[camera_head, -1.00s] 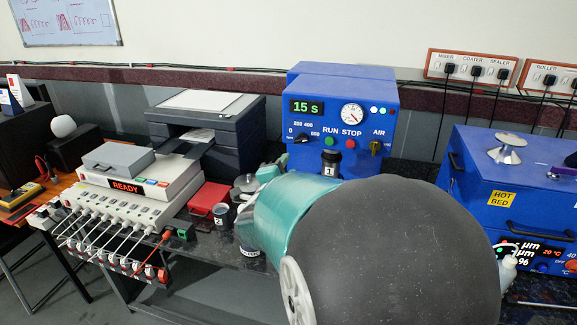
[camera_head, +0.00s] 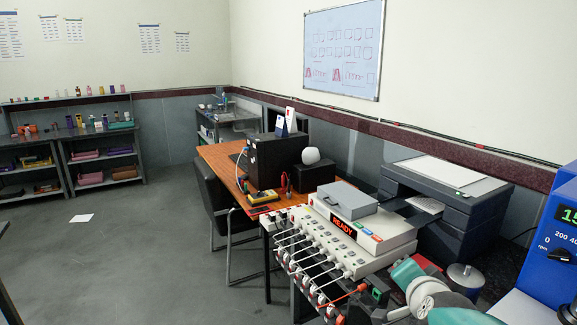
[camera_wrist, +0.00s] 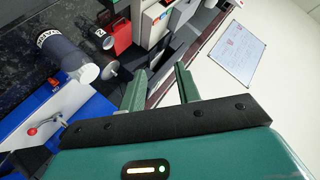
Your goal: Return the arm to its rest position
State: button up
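My gripper (camera_wrist: 160,72) shows in the wrist view with its two green fingers apart and nothing visible between them. It is in the air, with the workbench equipment and the wall beyond it. In the head view, teal and white parts of my arm (camera_head: 432,292) show at the lower right, in front of the bench. I cannot make out the fingertips there.
A power strip machine reading READY (camera_head: 345,228), a dark printer (camera_head: 445,215) and a blue machine (camera_head: 550,245) stand close to my arm. The wrist view shows a red box (camera_wrist: 122,36) and a whiteboard (camera_wrist: 228,52). Open floor (camera_head: 130,250) lies at left.

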jog(key=s+a+f+n+g+y, duration=0.3)
jog(key=s+a+n+g, duration=0.4)
jog(key=s+a+n, duration=0.5)
jog(key=s+a, duration=0.1)
jog(key=s, duration=0.2)
jog(key=shift+s+f, duration=0.15)
jog(key=shift+s, duration=0.15)
jog(key=shift+d, duration=0.15)
